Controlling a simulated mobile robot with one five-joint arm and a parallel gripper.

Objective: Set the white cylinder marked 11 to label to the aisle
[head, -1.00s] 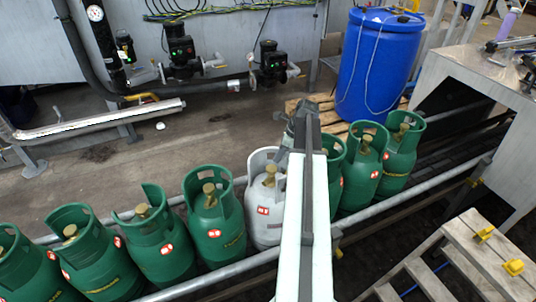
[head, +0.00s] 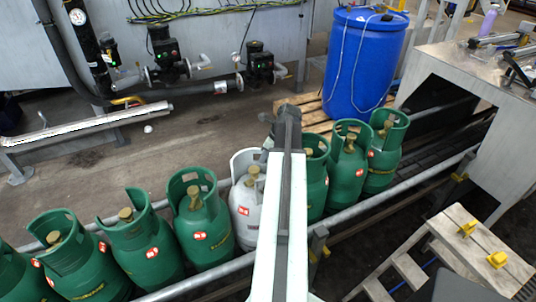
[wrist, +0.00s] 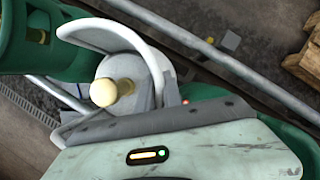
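The white cylinder (head: 244,210) stands upright in the row on the conveyor, between green cylinders. It has a red-and-white label, too small to read, and its right side is hidden by my arm. In the wrist view its white collar (wrist: 100,36) and brass valve (wrist: 104,92) show close up, beside my pale gripper housing. My gripper (head: 284,112) is over the row, just right of and beyond the white cylinder in the head view.
Green cylinders (head: 205,225) stand close on both sides. Rails (head: 400,205) run along the conveyor. A blue barrel (head: 362,65) on a wooden pallet (head: 312,112) stands behind, and wooden steps (head: 470,250) at front right. Floor (head: 190,140) behind the row is open.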

